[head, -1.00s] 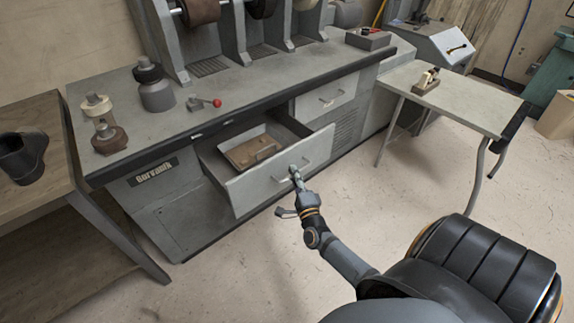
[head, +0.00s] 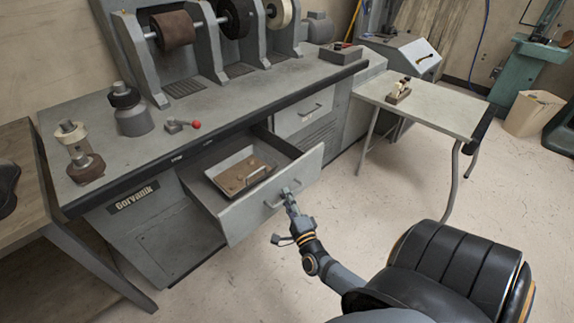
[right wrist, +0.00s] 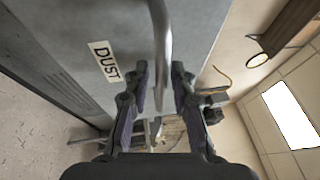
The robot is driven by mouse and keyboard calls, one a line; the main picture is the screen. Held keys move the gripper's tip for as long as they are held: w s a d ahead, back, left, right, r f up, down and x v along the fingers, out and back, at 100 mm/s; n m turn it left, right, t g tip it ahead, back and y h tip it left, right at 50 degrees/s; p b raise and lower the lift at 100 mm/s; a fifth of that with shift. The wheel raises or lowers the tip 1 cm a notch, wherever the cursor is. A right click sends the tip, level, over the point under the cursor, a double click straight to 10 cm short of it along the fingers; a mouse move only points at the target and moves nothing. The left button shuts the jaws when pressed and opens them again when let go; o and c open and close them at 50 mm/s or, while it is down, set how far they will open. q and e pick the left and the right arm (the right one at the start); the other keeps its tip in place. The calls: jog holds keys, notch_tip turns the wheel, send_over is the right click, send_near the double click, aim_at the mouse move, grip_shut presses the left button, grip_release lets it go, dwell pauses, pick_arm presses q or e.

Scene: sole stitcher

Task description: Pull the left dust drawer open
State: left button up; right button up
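The left dust drawer (head: 245,215) is pulled well out of the bench front in the head view. My right gripper (head: 287,194) is at the middle of the drawer front. My left gripper is not in view.
A second drawer (head: 303,112) to the right is shut. A side table (head: 440,107) stands at right and a wooden table (head: 20,215) at left. The floor before the drawer is clear.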

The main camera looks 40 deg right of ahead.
jog(key=shift+o, duration=0.3)
jog(key=v, duration=1.2)
jog(key=w+a+f+n+g+y, duration=0.1)
jog(key=a+f+n+g+y, duration=0.25)
jog(key=f+n, duration=0.55)
jog(key=s+a+f+n+g+y, duration=0.1)
jog(key=s+f+n+g, duration=0.4)
jog(key=f, duration=0.6)
jog(key=s+a+f+n+g+y, duration=0.15)
jog(key=s+f+n+g, duration=0.25)
jog(key=f, duration=0.7)
jog(key=s+f+n+g, duration=0.4)
jog(key=s+f+g, duration=0.1)
jog(key=s, duration=0.3)
pick_arm(q)
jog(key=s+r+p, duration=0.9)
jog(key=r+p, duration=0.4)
jog(key=p, duration=0.5)
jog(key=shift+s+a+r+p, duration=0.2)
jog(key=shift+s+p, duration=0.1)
jog(key=shift+p, duration=0.1)
pick_arm(e)
jog(key=s+r, duration=1)
jog(key=r, duration=0.3)
jog(key=shift+d+n+h, duration=0.25)
jog(key=shift+n+h, duration=0.05)
jog(key=shift+n, duration=0.1)
